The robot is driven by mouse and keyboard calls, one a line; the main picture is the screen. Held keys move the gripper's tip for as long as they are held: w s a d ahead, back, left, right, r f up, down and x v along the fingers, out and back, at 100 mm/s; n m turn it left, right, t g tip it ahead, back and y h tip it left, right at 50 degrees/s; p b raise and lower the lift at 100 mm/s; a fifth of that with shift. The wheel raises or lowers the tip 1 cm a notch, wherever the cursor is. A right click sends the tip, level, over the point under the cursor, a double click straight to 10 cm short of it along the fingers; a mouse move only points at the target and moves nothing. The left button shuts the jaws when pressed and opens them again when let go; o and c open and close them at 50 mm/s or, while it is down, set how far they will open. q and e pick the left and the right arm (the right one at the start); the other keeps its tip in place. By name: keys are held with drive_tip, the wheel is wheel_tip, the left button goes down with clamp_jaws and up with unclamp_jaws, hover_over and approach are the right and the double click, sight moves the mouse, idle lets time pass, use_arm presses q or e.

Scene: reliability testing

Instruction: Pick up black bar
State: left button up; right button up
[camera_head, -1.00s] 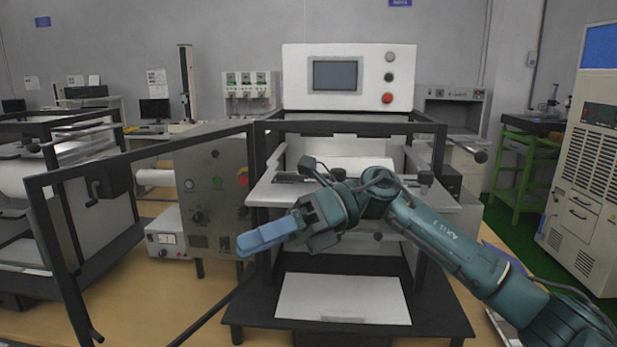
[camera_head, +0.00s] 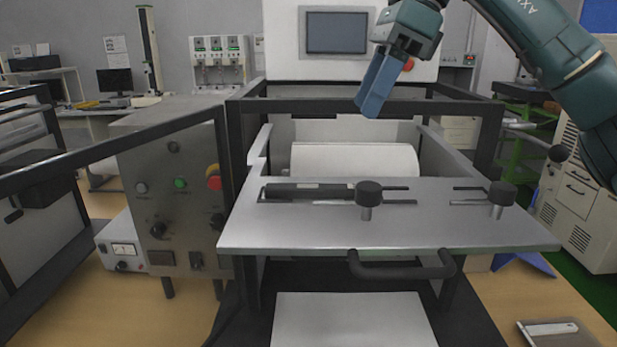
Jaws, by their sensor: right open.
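A black bar (camera_head: 310,190) lies flat on the grey metal plate (camera_head: 300,233) of the machine, toward its back left, along the left slot. My right gripper (camera_head: 368,110) has blue fingers pointing down and hangs above and behind the plate, up and to the right of the bar, apart from it. Its jaws are open and hold nothing; the two fingers overlap in this view. My left gripper is out of view.
Two black knobs (camera_head: 369,193) (camera_head: 501,193) stand up from the plate, one close to the bar's right end. A black frame (camera_head: 370,107) surrounds the machine, and its open door extends left. A white roller (camera_head: 354,160) lies behind the plate. A black handle (camera_head: 402,268) is in front.

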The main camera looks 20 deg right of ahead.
approach(321, 186)
wheel_tip(321, 186, down, 2)
drive_tip(key=shift+f, duration=0.25)
drive_tip(key=x, duration=0.2)
drive_tip(key=p+x, duration=0.1)
drive_tip(key=x, duration=0.1)
drive_tip(key=shift+w+a+f, duration=0.1)
drive_tip(key=shift+a, duration=0.4)
drive_tip(key=shift+w+a+f+p, duration=0.1)
drive_tip(key=shift+a+f+p, duration=0.15)
drive_tip(key=shift+f, duration=0.3)
drive_tip(key=shift+c, duration=0.5)
clamp_jaws()
